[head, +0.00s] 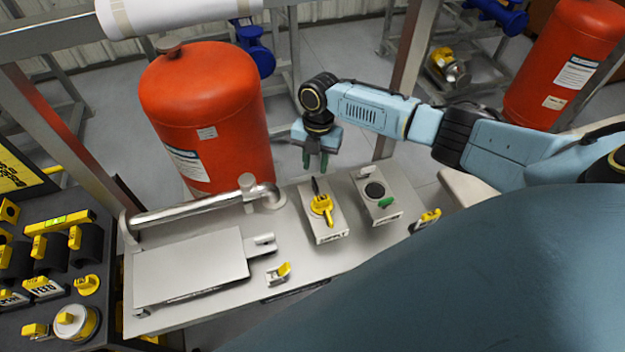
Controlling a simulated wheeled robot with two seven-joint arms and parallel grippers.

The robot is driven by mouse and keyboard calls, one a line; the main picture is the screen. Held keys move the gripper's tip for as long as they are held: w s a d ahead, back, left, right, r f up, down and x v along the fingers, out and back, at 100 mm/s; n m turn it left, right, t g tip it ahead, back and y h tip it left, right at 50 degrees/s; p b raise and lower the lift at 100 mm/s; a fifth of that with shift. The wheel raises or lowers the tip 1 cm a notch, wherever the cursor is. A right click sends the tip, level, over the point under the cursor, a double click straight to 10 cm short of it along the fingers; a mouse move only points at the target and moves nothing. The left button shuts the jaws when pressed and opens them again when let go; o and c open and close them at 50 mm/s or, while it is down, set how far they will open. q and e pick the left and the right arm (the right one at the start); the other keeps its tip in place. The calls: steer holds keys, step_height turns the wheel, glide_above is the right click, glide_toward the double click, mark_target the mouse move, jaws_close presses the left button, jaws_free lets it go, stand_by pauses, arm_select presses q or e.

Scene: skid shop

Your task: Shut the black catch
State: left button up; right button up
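I cannot tell for sure which part is the black catch. A small dark upright piece (316,187) stands on the box with the yellow handle (323,207). A yellow catch-like part (278,273) sits on the bench beside a hinged grey plate (190,268) with a forked tab. My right gripper (316,162) points down above the back edge of the bench, just behind the yellow-handled box. Its two fingers are apart with nothing seen between them. My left gripper is not in view.
A bent metal pipe (200,205) runs along the bench's back. A red tank (205,115) stands behind. A dark rack (60,290) with yellow-tagged parts is at left.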

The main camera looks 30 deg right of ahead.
steer(key=shift+r+m, duration=0.15)
steer(key=shift+m, duration=0.85)
steer(key=m, duration=0.3)
steer(key=shift+r+m+t, duration=0.15)
steer(key=shift+m+t, duration=0.15)
steer(key=shift+t, duration=0.1)
steer(key=shift+r+m, duration=0.1)
steer(key=shift+m, duration=0.5)
steer(key=m, duration=0.4)
steer(key=shift+r+t, duration=0.4)
